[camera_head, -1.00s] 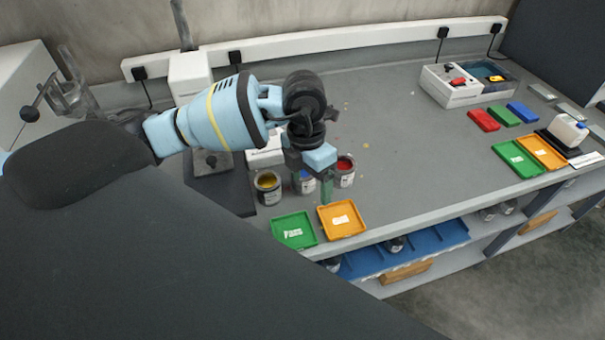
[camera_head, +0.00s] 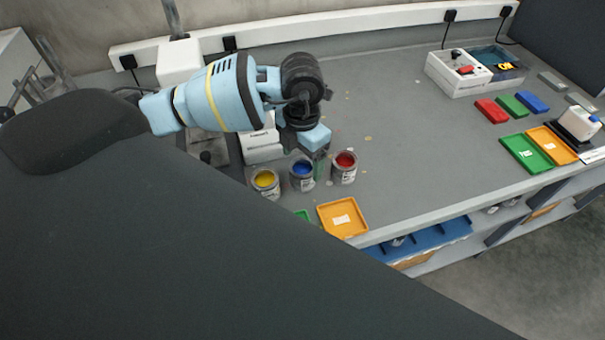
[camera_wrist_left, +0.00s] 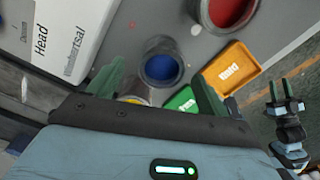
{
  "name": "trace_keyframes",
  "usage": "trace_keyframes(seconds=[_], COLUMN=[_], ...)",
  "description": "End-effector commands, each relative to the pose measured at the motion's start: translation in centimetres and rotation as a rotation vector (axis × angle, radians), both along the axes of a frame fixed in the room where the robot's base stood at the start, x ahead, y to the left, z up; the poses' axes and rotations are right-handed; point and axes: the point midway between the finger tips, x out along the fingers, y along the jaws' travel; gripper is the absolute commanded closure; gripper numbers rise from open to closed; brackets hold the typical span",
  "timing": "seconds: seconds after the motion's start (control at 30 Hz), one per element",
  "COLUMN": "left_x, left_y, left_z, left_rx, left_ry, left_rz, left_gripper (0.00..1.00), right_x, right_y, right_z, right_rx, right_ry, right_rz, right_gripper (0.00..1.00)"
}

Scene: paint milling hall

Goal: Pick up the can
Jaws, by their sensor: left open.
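Three open paint cans stand in a row near the bench's front edge: yellow (camera_head: 265,183), blue (camera_head: 302,175) and red (camera_head: 344,167). My left gripper (camera_head: 320,168) is open and empty, close by the blue and red cans. In the left wrist view, the blue can (camera_wrist_left: 161,66) appears between the spread green fingers, apart from them. The red can (camera_wrist_left: 228,10) is cut off at the top, and the yellow can (camera_wrist_left: 134,99) is mostly hidden behind the gripper body. My right gripper (camera_wrist_left: 285,88) appears at the right there, its two prongs apart and empty.
An orange tray (camera_head: 342,217) and a mostly covered green tray (camera_head: 303,215) lie before the cans. A white labelled box (camera_head: 264,142) stands behind them. More trays and coloured blocks (camera_head: 491,111) lie at the right. The middle of the bench is clear.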

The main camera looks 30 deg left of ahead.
Motion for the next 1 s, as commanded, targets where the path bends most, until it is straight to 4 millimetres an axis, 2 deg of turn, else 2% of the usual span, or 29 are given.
trace_keyframes(seconds=[0.17,0.5,0.77,0.83,1.0], left_x=[0.0,-0.1,-0.1,-0.1,-0.1], left_y=[-0.1,-0.3,-0.3,-0.3,-0.2], left_z=[-0.6,-4.7,-5.1,-5.1,-5.1], left_rx=[0.0,-0.001,-0.001,-0.001,-0.001], left_ry=[-0.001,-0.004,-0.003,-0.002,-0.003], left_rz=[0.0,0.0,-0.001,-0.001,-0.001], left_gripper=[0.21,0.21,0.21,0.27,0.49], right_x=[0.2,0.8,0.8,0.8,0.8], right_y=[0.0,-0.1,-0.1,-0.1,-0.1], right_z=[0.2,0.8,0.8,0.8,0.8], right_rx=[0.0,-0.003,-0.003,-0.003,-0.003], right_ry=[-0.005,-0.024,-0.024,-0.024,-0.024], right_rz=[0.0,0.001,0.001,0.001,0.001], right_gripper=[0.64,0.64,0.64,0.64,0.64])
